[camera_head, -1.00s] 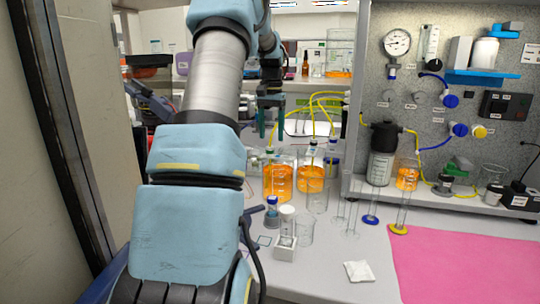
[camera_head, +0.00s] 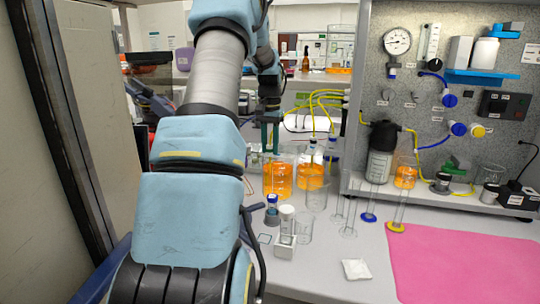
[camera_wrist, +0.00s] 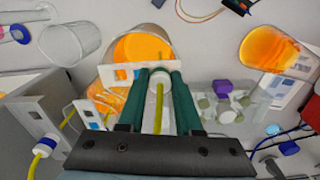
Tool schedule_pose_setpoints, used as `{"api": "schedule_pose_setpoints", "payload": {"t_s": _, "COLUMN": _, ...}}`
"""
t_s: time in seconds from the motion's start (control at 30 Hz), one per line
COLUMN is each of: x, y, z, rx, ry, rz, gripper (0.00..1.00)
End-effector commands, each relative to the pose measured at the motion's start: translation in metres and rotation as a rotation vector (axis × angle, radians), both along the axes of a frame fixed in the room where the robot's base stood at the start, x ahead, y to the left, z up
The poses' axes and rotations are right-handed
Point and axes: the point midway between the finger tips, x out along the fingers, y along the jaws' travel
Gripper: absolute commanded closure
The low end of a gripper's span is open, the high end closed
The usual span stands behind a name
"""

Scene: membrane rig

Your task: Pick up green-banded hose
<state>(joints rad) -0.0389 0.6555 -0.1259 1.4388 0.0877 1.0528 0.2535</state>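Several yellow hoses (camera_head: 316,100) arch over the orange-filled bottles in the head view; I cannot make out a green band on any. In the wrist view, a yellow hose (camera_wrist: 159,105) runs between my fingers to a white round cap (camera_wrist: 160,80) above orange liquid. My gripper (camera_head: 270,140) points down over the left orange bottle (camera_head: 277,180). In the wrist view, the green fingers of my gripper (camera_wrist: 160,85) stand apart on either side of this hose, with gaps visible. The part of the hose behind the gripper's dark bar is hidden.
A second orange bottle (camera_head: 309,178) stands right of the first. Empty glassware (camera_head: 304,228) and small vials stand in front. The grey rig panel (camera_head: 420,120) rises at the right. A pink mat (camera_head: 465,265) lies clear at the front right.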

Motion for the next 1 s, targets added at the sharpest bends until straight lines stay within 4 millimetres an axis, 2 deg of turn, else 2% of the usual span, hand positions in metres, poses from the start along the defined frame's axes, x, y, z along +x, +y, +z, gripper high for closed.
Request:
{"api": "schedule_pose_setpoints", "payload": {"t_s": 0.03, "x": 0.0, "y": 0.0, "z": 0.0, "rx": 0.0, "ry": 0.0, "rz": 0.0, "gripper": 0.73}}
{"api": "schedule_pose_setpoints", "payload": {"t_s": 0.27, "x": 0.0, "y": 0.0, "z": 0.0, "rx": 0.0, "ry": 0.0, "rz": 0.0, "gripper": 0.99}}
{"api": "schedule_pose_setpoints", "payload": {"t_s": 0.77, "x": 0.0, "y": 0.0, "z": 0.001, "rx": 0.0, "ry": -0.001, "rz": 0.0, "gripper": 1.0}}
{"api": "schedule_pose_setpoints", "payload": {"t_s": 1.0, "x": 0.001, "y": 0.0, "z": 0.016, "rx": 0.0, "ry": -0.004, "rz": 0.0, "gripper": 1.0}}
